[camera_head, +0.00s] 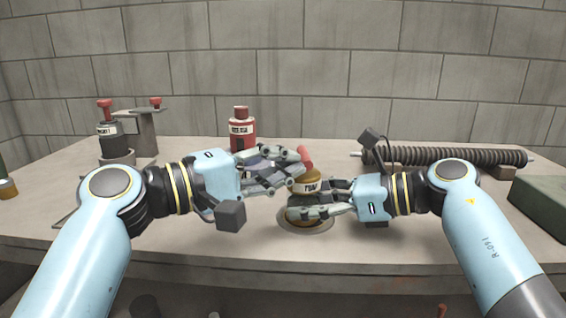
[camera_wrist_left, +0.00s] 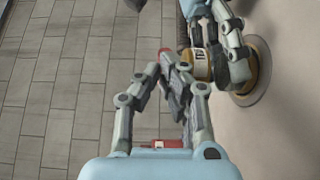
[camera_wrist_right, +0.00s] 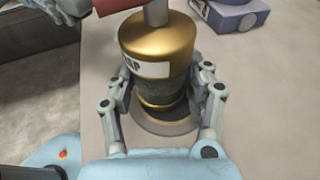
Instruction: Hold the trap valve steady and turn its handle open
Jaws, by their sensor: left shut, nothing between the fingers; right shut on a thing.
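The trap valve (camera_head: 307,187) is a brass and dark cylinder with a white label, upright on a round grey base plate (camera_head: 305,222). It also shows in the right wrist view (camera_wrist_right: 158,62). My right gripper (camera_head: 310,204) is shut around the valve body from the right; its fingers flank the body in the right wrist view (camera_wrist_right: 160,100). The red handle (camera_head: 305,157) sits on top of the valve, partly hidden by my left fingers. It shows at the top of the right wrist view (camera_wrist_right: 118,5). My left gripper (camera_head: 300,168) is shut and empty beside the handle.
A red labelled bottle (camera_head: 242,132) stands behind my left gripper. A grey stand with red-topped parts (camera_head: 145,130) is at the back left. A dark ribbed tube (camera_head: 450,156) lies at the back right. A green box (camera_head: 545,205) is at the right edge.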

